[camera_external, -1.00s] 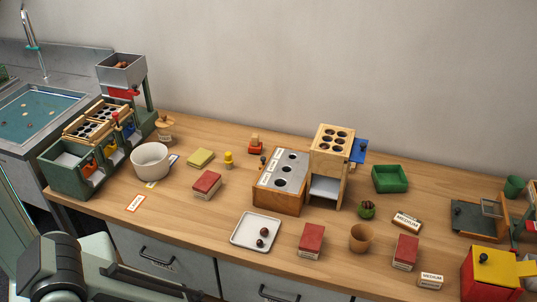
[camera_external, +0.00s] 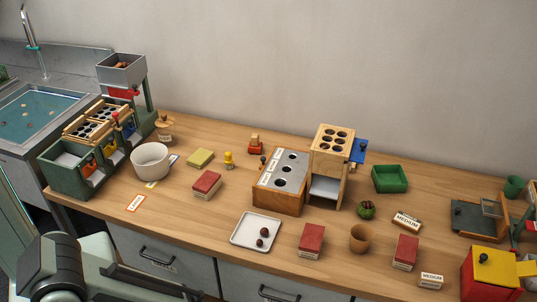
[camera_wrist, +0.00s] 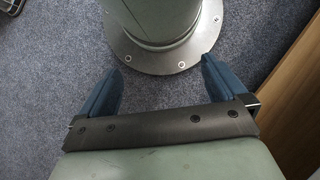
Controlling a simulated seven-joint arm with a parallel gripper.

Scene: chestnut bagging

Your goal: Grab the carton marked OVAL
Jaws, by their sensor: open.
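I cannot read the word OVAL on anything in view. Red carton-like blocks with pale sides stand on the counter: one left of centre (camera_external: 207,184), one at the front (camera_external: 311,239) and one at the front right (camera_external: 405,251). A yellow one (camera_external: 200,158) lies farther back. Any marking on them is too small to read. My gripper (camera_wrist: 161,68) shows in the wrist view with its two blue fingers wide apart and nothing between them. It points at the blue-grey floor beside my base, away from the counter top.
The counter holds a white bowl (camera_external: 150,163), a white tray (camera_external: 243,240) with brown balls, a brown cup (camera_external: 359,240), a wooden stand (camera_external: 325,190), a green bin (camera_external: 390,186) and blocks marked MEDIUM (camera_external: 407,221). A yellow-and-red box (camera_external: 490,275) is at front right.

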